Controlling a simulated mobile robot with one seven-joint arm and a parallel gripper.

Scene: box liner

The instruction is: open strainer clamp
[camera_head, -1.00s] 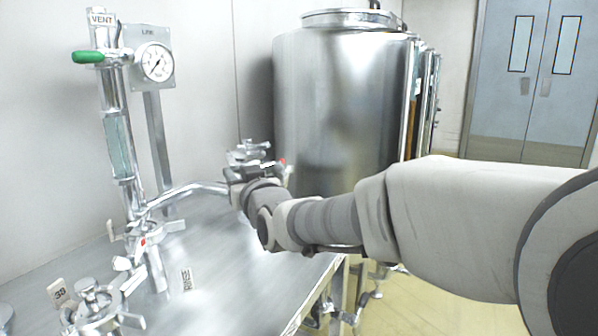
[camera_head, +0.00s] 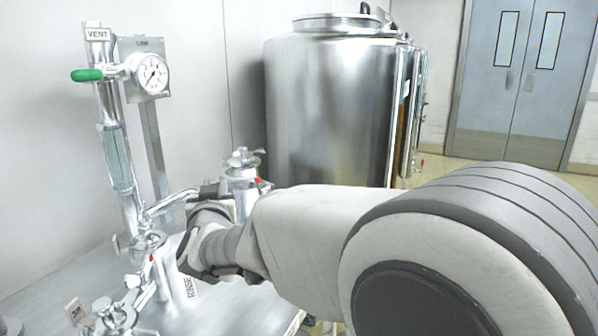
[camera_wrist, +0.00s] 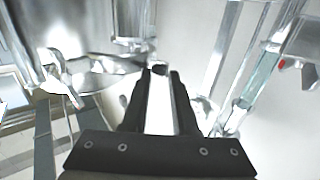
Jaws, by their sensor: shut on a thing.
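My gripper (camera_head: 214,190) is at the near left side of a steel fitting with a clamped lid (camera_head: 243,165), which looks like the strainer. A red mark shows on the fitting's right side. In the wrist view my two dark fingers (camera_wrist: 160,74) are close together, shut on a small part at their tips. I cannot tell whether that part belongs to the clamp. My wrist and forearm hide the fitting's lower part in the head view.
A steel pipe (camera_head: 168,203) runs from the upright sight-glass column (camera_head: 116,160) towards the fitting. A pressure gauge (camera_head: 151,73) and green-handled valve (camera_head: 88,75) are above left. Another clamped fitting (camera_head: 112,316) stands at the front left. A large tank (camera_head: 330,110) is behind.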

